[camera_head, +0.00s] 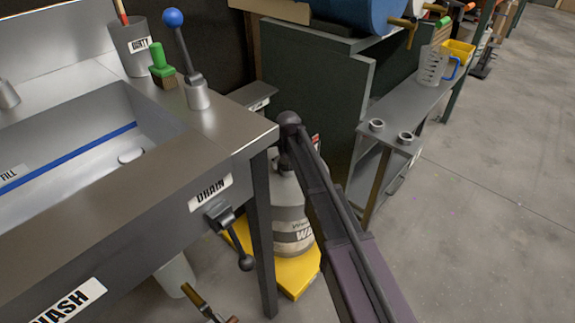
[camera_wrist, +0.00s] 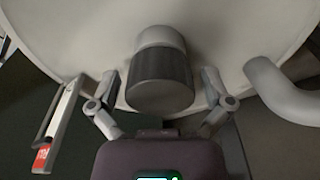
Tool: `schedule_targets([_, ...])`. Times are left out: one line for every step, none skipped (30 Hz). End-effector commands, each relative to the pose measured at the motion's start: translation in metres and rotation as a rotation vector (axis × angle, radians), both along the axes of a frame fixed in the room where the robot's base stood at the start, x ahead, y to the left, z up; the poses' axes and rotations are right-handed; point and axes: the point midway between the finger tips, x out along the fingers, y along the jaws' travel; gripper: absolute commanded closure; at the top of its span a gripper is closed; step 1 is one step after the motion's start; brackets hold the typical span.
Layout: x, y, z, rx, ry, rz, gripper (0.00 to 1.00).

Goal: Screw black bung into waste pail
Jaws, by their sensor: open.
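The waste pail (camera_head: 290,205) is a pale round container on a yellow base, partly hidden behind the sink leg and my arm. In the wrist view its white top (camera_wrist: 225,40) fills the upper part. The black bung (camera_wrist: 162,85) is a dark ribbed cylinder with a lighter grey part beyond it, over the pail's top. I cannot tell how deep it sits. My gripper (camera_wrist: 161,88) is open, with one finger on each side of the bung and visible gaps. In the head view my gripper is hidden behind my arm.
A grey curved handle (camera_wrist: 285,90) is right of the bung. A metal bracket with a red tag (camera_wrist: 58,130) is at the left. The steel sink (camera_head: 150,230) with its drain lever (camera_head: 232,235) stands left of the pail. A grey shelf (camera_head: 425,105) is at the right; floor beyond is clear.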

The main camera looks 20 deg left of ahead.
Motion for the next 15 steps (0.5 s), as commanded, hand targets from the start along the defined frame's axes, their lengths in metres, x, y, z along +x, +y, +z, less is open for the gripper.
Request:
schedule_targets([0.0001,-0.0001,0.0,0.0,0.0,-0.001,0.06])
schedule_targets([0.0001,-0.0001,0.0,0.0,0.0,-0.001,0.15])
schedule_targets([0.0001,-0.0001,0.0,0.0,0.0,-0.001,0.27])
schedule_targets([0.0001,-0.0001,0.0,0.0,0.0,-0.001,0.36])
schedule_targets([0.0001,-0.0001,0.0,0.0,0.0,-0.001,0.45])
schedule_targets([0.0001,-0.0001,0.0,0.0,0.0,-0.001,0.57])
schedule_targets([0.0001,-0.0001,0.0,0.0,0.0,-0.002,0.66])
schedule_targets([0.0001,-0.0001,0.0,0.0,0.0,-0.002,0.74])
schedule_targets([0.0001,-0.0001,0.0,0.0,0.0,-0.002,0.78])
schedule_targets([0.0001,-0.0001,-0.0001,0.0,0.0,-0.002,0.78])
schedule_targets([0.0001,-0.0001,-0.0001,0.0,0.0,-0.002,0.78])
schedule_targets([0.0,-0.0001,-0.0001,0.0,0.0,-0.002,0.78])
schedule_targets([0.0,-0.0001,-0.0001,0.0,0.0,-0.002,0.78])
schedule_targets([0.0,-0.0001,-0.0001,0.0,0.0,-0.003,0.78])
schedule_targets([-0.0001,0.0,-0.0002,0.0,0.0,-0.007,0.77])
